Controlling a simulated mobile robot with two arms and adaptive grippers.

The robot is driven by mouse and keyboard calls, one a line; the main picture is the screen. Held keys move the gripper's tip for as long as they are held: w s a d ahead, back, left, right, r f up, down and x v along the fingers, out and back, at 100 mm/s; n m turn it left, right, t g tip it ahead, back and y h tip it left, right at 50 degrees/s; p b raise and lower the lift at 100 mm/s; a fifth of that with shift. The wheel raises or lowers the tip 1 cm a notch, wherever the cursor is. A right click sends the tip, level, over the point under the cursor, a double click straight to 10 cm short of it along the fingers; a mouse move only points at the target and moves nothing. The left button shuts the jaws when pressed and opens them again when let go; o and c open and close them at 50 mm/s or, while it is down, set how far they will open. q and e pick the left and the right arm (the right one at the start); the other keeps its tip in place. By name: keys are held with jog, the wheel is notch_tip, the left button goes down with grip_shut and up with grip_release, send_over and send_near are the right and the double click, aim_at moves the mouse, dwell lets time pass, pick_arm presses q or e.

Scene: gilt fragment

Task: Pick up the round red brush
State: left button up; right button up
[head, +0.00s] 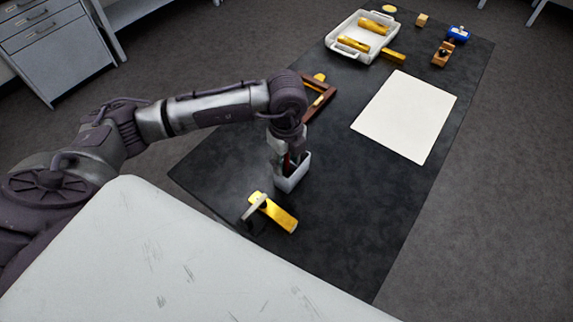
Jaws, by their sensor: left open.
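My left gripper (289,165) points down over the near part of the dark mat, its fingers open. A narrow strip of red (287,160) shows between the fingers; it may be the round red brush, but most of it is hidden by the gripper. A pale grey box-like shape (294,178) is right at the fingertips, and I cannot tell if it is a holder or part of the gripper. My right gripper is not in view.
The black mat (400,215) holds a white sheet (405,116), a white tray (341,50) with gold pieces, and a brown frame (319,108). A gold piece (278,215) lies near the gripper. Blue and wooden items stand at the far end. The mat's near right is clear.

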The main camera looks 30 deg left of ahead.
pick_arm(q)
grip_shut()
jog(key=shift+r, duration=0.1)
notch_tip(320, 180, up, 9)
jog(key=shift+b, duration=1.2)
jog(key=shift+r, duration=0.45)
